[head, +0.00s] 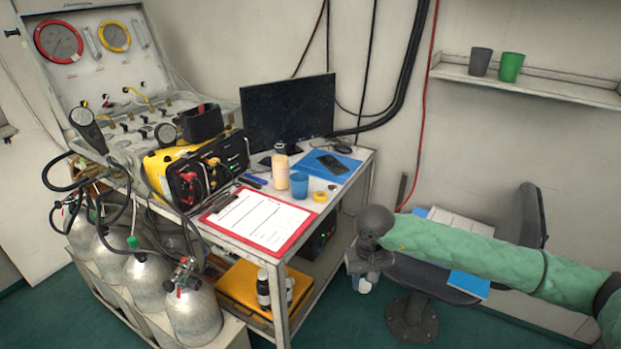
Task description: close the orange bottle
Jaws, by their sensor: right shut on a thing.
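A pale orange bottle (281,172) stands upright on the white desk, left of a blue cup. Its top looks narrower and lighter; it is too small to tell whether a cap is on it. My right gripper (362,283) points down beside the desk's right side, in front of the chair, well apart from the bottle. It is shut on a small whitish thing (365,287), mostly hidden by the fingers, which I cannot identify for certain. My left gripper is not in view.
The desk (236,236) also carries a blue cup (299,185), yellow tape roll (320,196), red clipboard (262,218), blue folder (345,170) and monitor (287,112). A dark chair (410,275) stands under my right arm. Gas cylinders (195,315) stand at left.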

